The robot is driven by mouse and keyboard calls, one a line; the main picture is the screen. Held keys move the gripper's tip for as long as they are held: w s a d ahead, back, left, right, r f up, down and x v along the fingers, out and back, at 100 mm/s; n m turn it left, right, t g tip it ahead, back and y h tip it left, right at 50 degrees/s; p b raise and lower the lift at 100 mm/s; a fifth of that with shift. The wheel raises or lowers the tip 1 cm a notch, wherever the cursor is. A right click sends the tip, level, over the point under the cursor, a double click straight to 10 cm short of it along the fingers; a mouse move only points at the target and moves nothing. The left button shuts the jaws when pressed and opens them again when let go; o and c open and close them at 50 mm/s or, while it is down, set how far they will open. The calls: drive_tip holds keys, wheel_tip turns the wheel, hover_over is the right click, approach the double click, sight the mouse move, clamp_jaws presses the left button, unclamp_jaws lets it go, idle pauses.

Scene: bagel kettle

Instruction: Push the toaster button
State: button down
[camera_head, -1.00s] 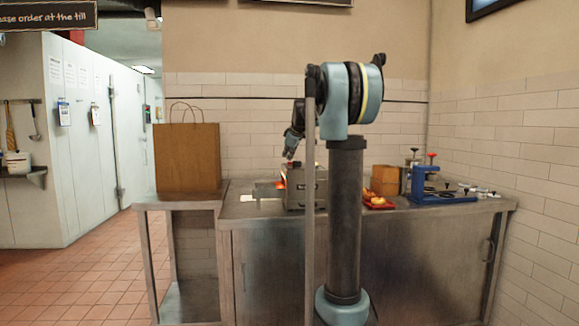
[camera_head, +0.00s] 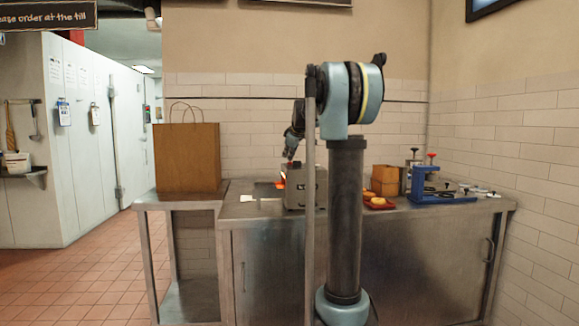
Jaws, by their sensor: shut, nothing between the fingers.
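The toaster (camera_head: 303,190) is a grey metal box on the steel counter, left of my arm's column. An orange-red glow shows at its left side. My gripper (camera_head: 291,162) points down at the toaster's top left edge, close to it or touching; I cannot tell which. It is shut and empty, and small in the picture. A small red spot shows near its tip. The toaster button cannot be made out clearly. My arm's post covers part of the toaster's right side.
A brown paper bag (camera_head: 187,158) stands on the left side table. Right of my column are a red tray (camera_head: 379,206) with food, brown boxes (camera_head: 385,180) and a blue press-like device (camera_head: 440,197). A tiled wall closes the back. The floor at left is clear.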

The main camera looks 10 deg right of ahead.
drive_tip(key=shift+r, duration=0.15)
drive_tip(key=shift+r, duration=3)
drive_tip(key=shift+s, duration=0.1)
